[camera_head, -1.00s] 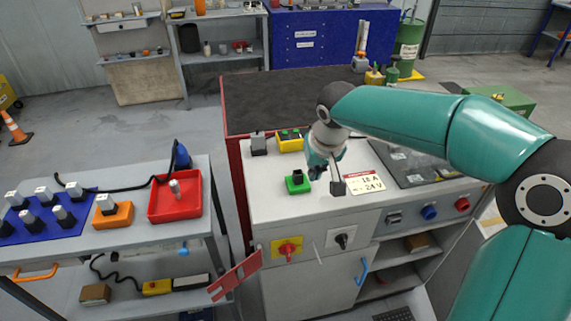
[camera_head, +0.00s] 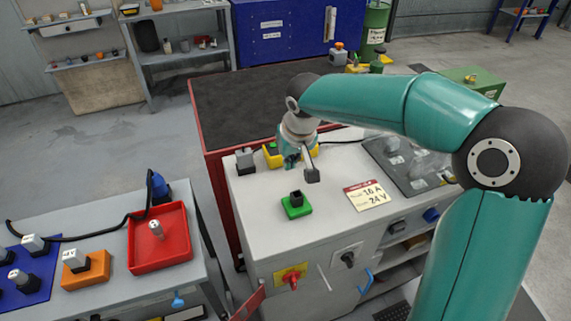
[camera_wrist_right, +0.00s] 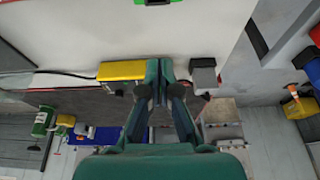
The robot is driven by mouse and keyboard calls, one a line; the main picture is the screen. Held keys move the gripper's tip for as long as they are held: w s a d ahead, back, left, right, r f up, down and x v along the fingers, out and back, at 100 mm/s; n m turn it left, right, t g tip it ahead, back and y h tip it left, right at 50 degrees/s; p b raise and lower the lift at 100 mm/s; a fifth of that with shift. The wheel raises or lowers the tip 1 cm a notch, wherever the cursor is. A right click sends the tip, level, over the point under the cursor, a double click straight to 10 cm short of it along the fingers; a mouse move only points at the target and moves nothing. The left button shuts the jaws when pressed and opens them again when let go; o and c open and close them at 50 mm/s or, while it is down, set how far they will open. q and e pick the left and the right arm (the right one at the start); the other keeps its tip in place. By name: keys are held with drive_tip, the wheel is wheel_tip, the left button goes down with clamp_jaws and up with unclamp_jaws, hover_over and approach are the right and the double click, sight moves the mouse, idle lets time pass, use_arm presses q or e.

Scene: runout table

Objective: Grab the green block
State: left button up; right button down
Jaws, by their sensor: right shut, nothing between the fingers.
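The green block (camera_head: 296,206) sits on the light top of the cabinet (camera_head: 262,202), with a dark square piece in its middle. My right gripper (camera_head: 291,160) is in front of the yellow box in the head view, behind the green block and apart from it. In the right wrist view my gripper's fingers (camera_wrist_right: 158,72) come together, shut and empty. A green edge, likely the same block (camera_wrist_right: 257,14), is cut off at the top of that view. My left gripper is not in view.
A label card (camera_head: 366,196) lies right of the green block. A red tray (camera_head: 158,238) is on the left bench.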

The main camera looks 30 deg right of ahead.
sight(287, 194)
drive_tip(key=x, duration=0.8)
drive_tip(key=shift+w+a+f+p, duration=0.2)
drive_tip(key=shift+w+f+p, duration=0.05)
drive_tip(key=shift+p, duration=0.1)
drive_tip(key=s, duration=0.3)
drive_tip(key=shift+a+r, duration=0.1)
drive_tip(key=shift+a, duration=0.3)
drive_tip(key=shift+s+a, duration=0.1)
drive_tip(key=shift+s, duration=0.3)
drive_tip(key=shift+a, duration=0.1)
